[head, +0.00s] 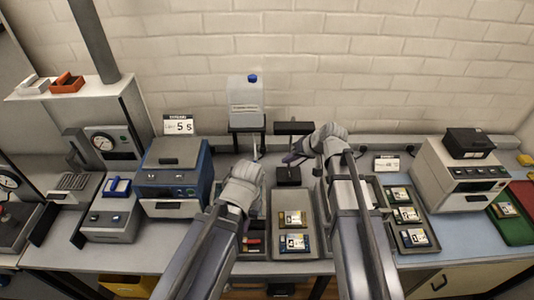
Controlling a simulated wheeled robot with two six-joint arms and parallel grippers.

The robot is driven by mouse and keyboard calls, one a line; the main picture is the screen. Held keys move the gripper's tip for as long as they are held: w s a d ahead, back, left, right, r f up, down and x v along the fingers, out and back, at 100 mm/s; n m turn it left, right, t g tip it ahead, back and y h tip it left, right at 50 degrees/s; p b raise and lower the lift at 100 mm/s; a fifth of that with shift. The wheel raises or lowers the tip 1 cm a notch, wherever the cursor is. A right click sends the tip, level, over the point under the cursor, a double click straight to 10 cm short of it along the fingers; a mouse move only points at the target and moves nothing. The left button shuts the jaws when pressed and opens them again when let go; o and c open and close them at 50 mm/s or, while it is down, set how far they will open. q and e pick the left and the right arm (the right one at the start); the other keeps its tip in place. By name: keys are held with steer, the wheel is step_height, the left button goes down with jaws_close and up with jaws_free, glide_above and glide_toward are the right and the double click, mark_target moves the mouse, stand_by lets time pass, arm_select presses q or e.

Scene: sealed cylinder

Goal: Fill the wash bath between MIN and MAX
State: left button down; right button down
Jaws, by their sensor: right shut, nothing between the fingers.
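A translucent canister (246,100) with a blue cap stands on a dark raised stand (247,128) at the back of the bench. A thin pale part hangs below the stand. A blue-sided machine (177,175) with a dark top stands left of centre; I cannot tell whether it is the wash bath, and no MIN or MAX marks or liquid level are readable. My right gripper (292,158) is shut and empty, beside a small black post device (289,172). My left gripper (250,180) is in front of the canister stand; its fingers are mostly hidden by its own wrist.
Trays with labelled packets (293,219) lie in the middle and right (407,215). A card (179,125) reading "5 s" stands behind the blue machine. A cream machine (465,170) stands at right, and a gauge unit (103,143) at left. Little bench is free between them.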

steer(key=shift+w+d+r, duration=0.1)
steer(key=shift+w, duration=0.15)
steer(key=shift+w+a+f+b, duration=0.6)
steer(key=shift+a+f+b, duration=0.75)
steer(key=shift+a, duration=0.1)
steer(key=shift+w+a+f+b, duration=0.65)
steer(key=shift+a+f+b, duration=0.65)
steer(key=shift+a, duration=0.15)
steer(key=shift+w+a+f+b, duration=0.6)
steer(key=shift+a+f+b, duration=0.75)
steer(key=shift+a, duration=0.1)
